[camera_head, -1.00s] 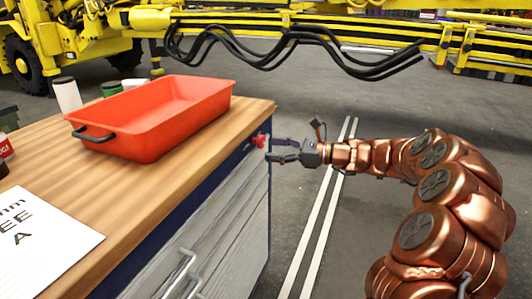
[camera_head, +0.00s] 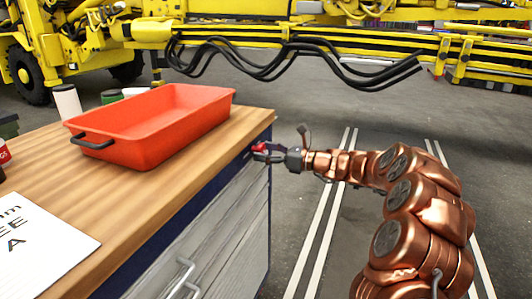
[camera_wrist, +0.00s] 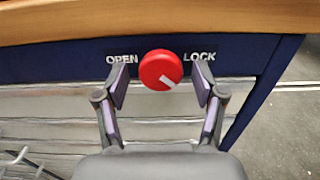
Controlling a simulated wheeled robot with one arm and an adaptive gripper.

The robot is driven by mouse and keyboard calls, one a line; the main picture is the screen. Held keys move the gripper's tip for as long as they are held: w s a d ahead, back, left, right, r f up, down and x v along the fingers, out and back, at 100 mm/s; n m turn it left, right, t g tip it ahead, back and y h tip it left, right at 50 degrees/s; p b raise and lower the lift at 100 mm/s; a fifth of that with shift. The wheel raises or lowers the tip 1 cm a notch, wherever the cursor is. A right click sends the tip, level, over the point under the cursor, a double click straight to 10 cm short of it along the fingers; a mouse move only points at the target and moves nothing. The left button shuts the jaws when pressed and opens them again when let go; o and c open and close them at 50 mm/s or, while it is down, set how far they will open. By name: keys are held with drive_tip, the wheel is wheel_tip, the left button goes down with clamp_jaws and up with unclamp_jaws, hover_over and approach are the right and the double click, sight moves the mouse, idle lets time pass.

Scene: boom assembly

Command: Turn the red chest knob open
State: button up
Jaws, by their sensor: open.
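The red knob (camera_wrist: 161,70) sits on the chest's dark blue top band (camera_wrist: 70,65), between the words OPEN on its left and LOCK on its right. Its white mark runs from the middle toward the lower right. In the head view the knob (camera_head: 258,147) is partly hidden by my gripper (camera_head: 268,154), which comes in from the right at the chest's corner.
An orange-red tray (camera_head: 150,145) stands on the wooden top (camera_head: 130,205), with a paper sheet (camera_head: 40,250) nearer. Grey drawers (camera_head: 225,235) with metal handles lie below the knob. A yellow boom machine (camera_head: 330,45) stands behind.

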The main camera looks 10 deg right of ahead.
drive_tip(key=shift+a, duration=0.1)
drive_tip(key=c, duration=1.1)
drive_tip(key=shift+n, duration=0.3)
drive_tip(key=n+b, duration=1.3)
drive_tip(key=n, duration=0.4)
drive_tip(key=shift+w+b, duration=0.1)
drive_tip(key=shift+b, duration=0.25)
drive_tip(key=shift+a+n, duration=0.1)
drive_tip(key=shift+n, duration=0.2)
